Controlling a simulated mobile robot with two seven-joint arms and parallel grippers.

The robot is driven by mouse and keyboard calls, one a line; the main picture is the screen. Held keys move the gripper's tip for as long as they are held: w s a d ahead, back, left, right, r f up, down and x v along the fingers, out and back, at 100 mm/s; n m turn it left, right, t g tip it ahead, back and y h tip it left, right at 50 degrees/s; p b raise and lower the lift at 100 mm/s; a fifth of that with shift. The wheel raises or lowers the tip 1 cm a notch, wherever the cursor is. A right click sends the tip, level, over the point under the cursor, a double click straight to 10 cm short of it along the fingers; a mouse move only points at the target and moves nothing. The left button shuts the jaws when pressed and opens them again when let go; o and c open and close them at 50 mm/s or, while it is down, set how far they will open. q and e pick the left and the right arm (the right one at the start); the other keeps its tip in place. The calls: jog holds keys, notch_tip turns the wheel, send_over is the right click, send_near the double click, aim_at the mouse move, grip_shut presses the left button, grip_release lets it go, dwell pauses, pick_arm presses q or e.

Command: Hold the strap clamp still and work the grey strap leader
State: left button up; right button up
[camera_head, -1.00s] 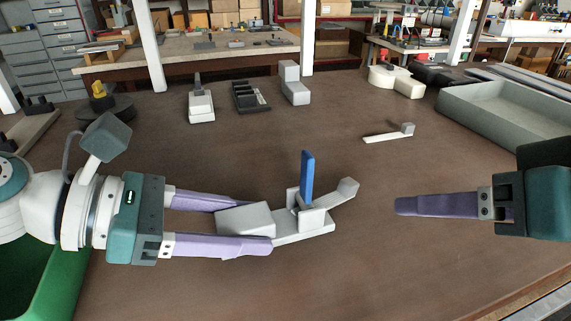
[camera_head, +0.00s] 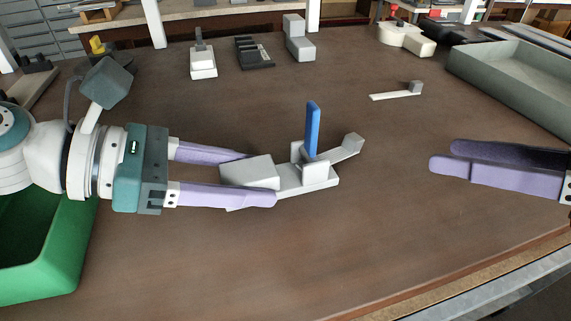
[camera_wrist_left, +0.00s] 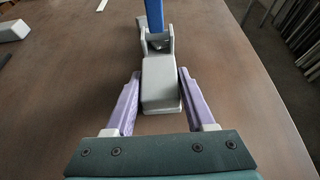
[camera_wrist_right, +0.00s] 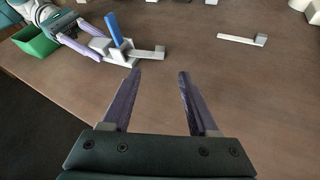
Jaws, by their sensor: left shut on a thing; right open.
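The strap clamp (camera_head: 305,183) lies on the table, a pale grey body with a blue lever (camera_head: 312,130) standing upright. My left gripper (camera_head: 262,177) is shut on the clamp's block-shaped rear end (camera_head: 249,171), one finger on each side, as the left wrist view (camera_wrist_left: 160,85) shows. A grey strap leader (camera_head: 345,150) sticks out of the clamp's right end, tilted upward, with a small block at its tip. The clamp also shows in the right wrist view (camera_wrist_right: 118,54). My right gripper (camera_head: 445,156) is open and empty, to the right of the leader and apart from it.
A pale strip with a grey end block (camera_head: 397,95) lies flat behind the clamp. A grey tray (camera_head: 500,75) stands at the back right, a green bin (camera_head: 60,260) at the front left. Several small fixtures line the back. The table between clamp and right gripper is clear.

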aim_at(361, 141)
jog(key=x, duration=1.2)
jog(key=shift+c, duration=0.3)
grip_shut()
jog(key=shift+w+d+f, duration=0.25)
jog(key=shift+w+d, duration=0.3)
jog(key=shift+d, duration=0.1)
jog(key=shift+w+d+f, duration=0.25)
jog(key=shift+w+d, duration=0.3)
jog(key=shift+d, duration=0.15)
jog(key=shift+w+d+f, duration=0.25)
jog(key=shift+w+d, duration=0.3)
jog(key=shift+d, duration=0.1)
pick_arm(q)
jog(key=shift+w, duration=0.1)
jog(key=o, duration=1.2)
pick_arm(e)
notch_tip(361, 141, up, 10)
jog(key=shift+a+f, duration=0.15)
jog(key=shift+f, duration=0.05)
